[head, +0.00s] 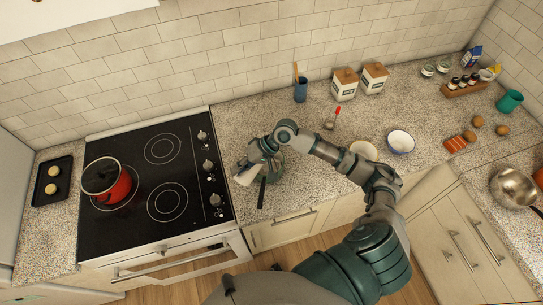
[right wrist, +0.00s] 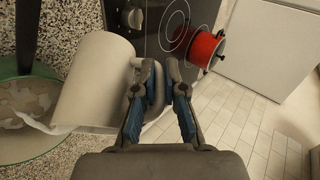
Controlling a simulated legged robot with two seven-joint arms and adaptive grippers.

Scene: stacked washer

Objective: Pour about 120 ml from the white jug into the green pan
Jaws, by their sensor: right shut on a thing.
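The white jug (head: 244,176) is in my right gripper (head: 257,158) at the left edge of the counter, beside the stove. In the right wrist view, the gripper (right wrist: 160,78) is shut at the handle of the jug (right wrist: 92,82). The jug looks tilted, with its rim toward the green pan (right wrist: 22,153). The green pan (head: 275,170) is partly hidden by my arm and gripper, and its dark handle (head: 262,193) points to the front. Pale patches show inside the pan in the wrist view. I cannot make out a stream. My left gripper is not in view.
A red pot (head: 115,189) stands on the black stove (head: 145,225) at left. A blue utensil cup (head: 300,93), two canisters (head: 345,86) and a white bowl (head: 400,142) stand on the counter. A metal bowl (head: 514,186) is far right.

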